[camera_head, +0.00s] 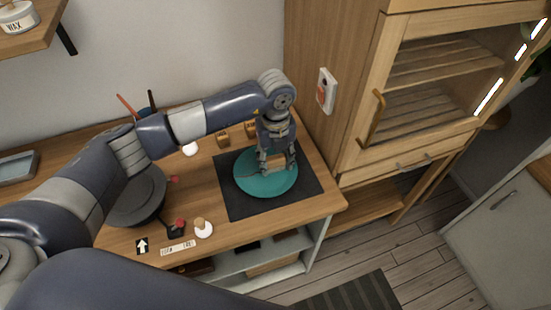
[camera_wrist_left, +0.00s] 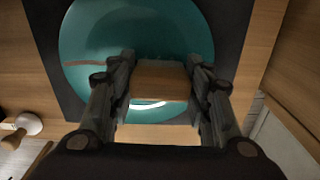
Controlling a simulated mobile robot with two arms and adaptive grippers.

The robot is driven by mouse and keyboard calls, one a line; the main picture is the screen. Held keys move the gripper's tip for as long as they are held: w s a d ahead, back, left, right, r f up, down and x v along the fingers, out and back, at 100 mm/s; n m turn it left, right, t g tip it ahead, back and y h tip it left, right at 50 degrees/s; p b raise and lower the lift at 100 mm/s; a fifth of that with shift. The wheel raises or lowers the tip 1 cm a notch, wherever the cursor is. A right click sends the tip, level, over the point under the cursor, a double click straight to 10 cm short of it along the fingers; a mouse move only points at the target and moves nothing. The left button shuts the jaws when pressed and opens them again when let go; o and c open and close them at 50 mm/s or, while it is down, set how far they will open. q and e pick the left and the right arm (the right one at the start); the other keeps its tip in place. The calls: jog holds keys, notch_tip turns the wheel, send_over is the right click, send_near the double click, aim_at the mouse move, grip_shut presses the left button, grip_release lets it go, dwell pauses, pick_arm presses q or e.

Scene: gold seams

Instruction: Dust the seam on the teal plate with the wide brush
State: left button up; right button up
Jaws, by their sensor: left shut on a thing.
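The teal plate (camera_head: 255,186) lies on a dark square mat (camera_head: 235,209) near the right end of the wooden counter. My left gripper (camera_head: 278,168) points down over the right half of the plate. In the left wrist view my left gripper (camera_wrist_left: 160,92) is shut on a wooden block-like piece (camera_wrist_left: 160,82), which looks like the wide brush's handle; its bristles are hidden. The teal plate (camera_wrist_left: 85,45) fills the background there. A thin brownish line (camera_wrist_left: 18,60) at the plate's left may be the seam. Whether the brush touches the plate cannot be told. My right gripper is not in view.
Two small wooden blocks (camera_head: 222,140) stand behind the mat. A tall wooden cabinet (camera_head: 345,130) stands close on the right.

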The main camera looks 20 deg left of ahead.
pick_arm(q)
jog(key=shift+s+a, duration=0.1)
jog(key=shift+a, duration=0.7)
jog(key=shift+s+a+p, duration=0.35)
jog(key=shift+s+a, duration=0.05)
jog(key=shift+s, duration=0.4)
jog(key=shift+a, duration=0.95)
jog(key=shift+s+a, duration=0.3)
jog(key=shift+s, duration=0.4)
jog(key=shift+r+p, duration=0.1)
jog(key=shift+p, duration=0.2)
jog(key=shift+r+p, duration=0.4)
jog(key=shift+r, duration=0.3)
notch_tip(320, 180, up, 4)
jog(key=p, duration=0.2)
jog(key=shift+r+p, duration=0.25)
jog(key=shift+p, duration=0.1)
